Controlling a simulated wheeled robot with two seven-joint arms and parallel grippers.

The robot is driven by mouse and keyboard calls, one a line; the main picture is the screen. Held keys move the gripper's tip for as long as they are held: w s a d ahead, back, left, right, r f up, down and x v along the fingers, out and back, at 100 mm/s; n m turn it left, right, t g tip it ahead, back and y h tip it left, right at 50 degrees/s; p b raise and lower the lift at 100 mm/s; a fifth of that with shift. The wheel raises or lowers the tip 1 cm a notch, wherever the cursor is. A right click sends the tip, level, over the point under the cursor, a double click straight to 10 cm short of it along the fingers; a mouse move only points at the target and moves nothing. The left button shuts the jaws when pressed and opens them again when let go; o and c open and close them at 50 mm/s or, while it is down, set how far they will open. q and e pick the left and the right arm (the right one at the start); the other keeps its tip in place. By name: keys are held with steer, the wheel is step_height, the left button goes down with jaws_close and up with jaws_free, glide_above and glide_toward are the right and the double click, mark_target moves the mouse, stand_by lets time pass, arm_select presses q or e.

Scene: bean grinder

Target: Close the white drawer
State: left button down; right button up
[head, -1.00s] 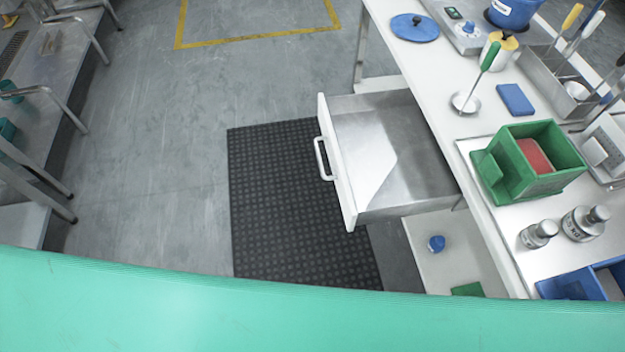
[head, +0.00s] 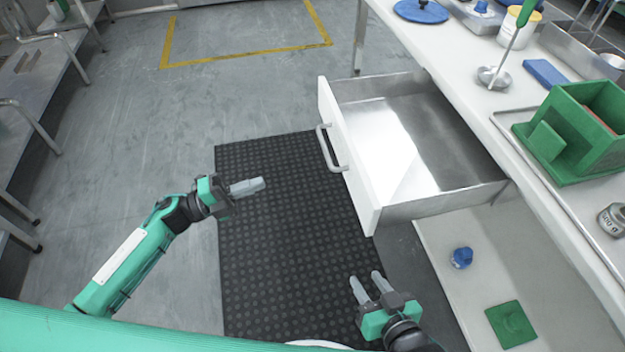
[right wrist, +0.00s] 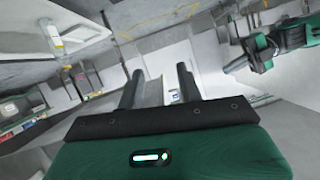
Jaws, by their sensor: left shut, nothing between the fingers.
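The white drawer (head: 350,160) stands pulled out of the workbench in the head view, and its metal inside looks empty. Its white front has a white bar handle (head: 331,149) facing left. My left gripper (head: 258,186) is shut and empty, to the left of the drawer front and apart from the handle. My right gripper (head: 367,284) is open and empty, below the drawer's near corner in the picture and apart from it. The right wrist view also shows the right gripper's two fingers (right wrist: 160,88) spread with nothing between them.
The bench top (head: 480,95) carries a green box (head: 565,140), a ladle (head: 495,76) and a blue block (head: 545,73). A lower shelf (head: 480,265) holds a blue item (head: 461,257) and a green square (head: 511,324). A black mat (head: 270,240) covers the floor left of the drawer.

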arm_select(q)
steer(key=w+d+r, duration=0.1)
steer(key=d, duration=0.5)
steer(key=w+d+r+m+g, duration=0.1)
steer(key=w+d+r, duration=0.1)
steer(key=d, duration=0.5)
steer(key=shift+w+d+r, duration=0.15)
steer(key=shift+w+d, duration=0.15)
arm_select(e)
steer(key=shift+a+r+t, duration=0.3)
steer(key=shift+r+t, duration=0.2)
steer(key=shift+r, duration=0.35)
steer(key=shift+s, duration=0.1)
